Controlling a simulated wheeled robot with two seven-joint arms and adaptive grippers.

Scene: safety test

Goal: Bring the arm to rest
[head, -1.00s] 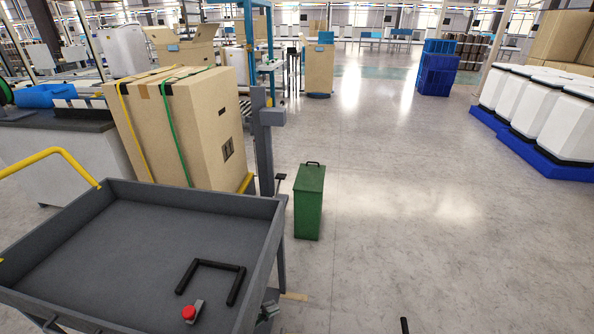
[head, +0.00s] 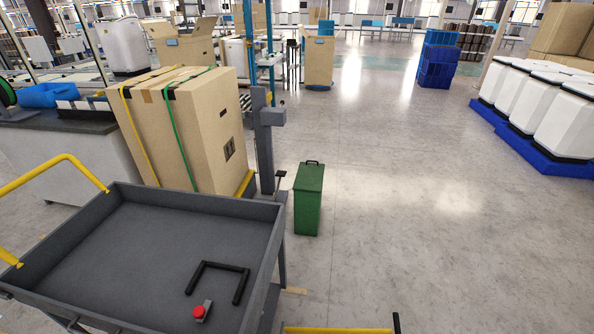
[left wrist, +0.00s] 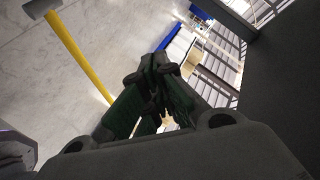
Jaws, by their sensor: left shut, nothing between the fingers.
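My left gripper (left wrist: 158,70) shows in the left wrist view with its dark fingers drawn together and nothing between them. A yellow bar (left wrist: 85,62) runs past it at the upper left, apart from the fingertips. Neither gripper shows in the head view. There, the grey cart tray (head: 165,240) fills the lower left. A black U-shaped handle (head: 222,267) and a small grey piece with a red button (head: 199,312) show at its near right part.
A green bin (head: 308,198) stands right of the cart. A large strapped carton (head: 205,130) is behind it. White containers on blue bases (head: 565,120) line the right. A yellow bar (head: 340,330) with a black post crosses the bottom edge. The middle floor is open.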

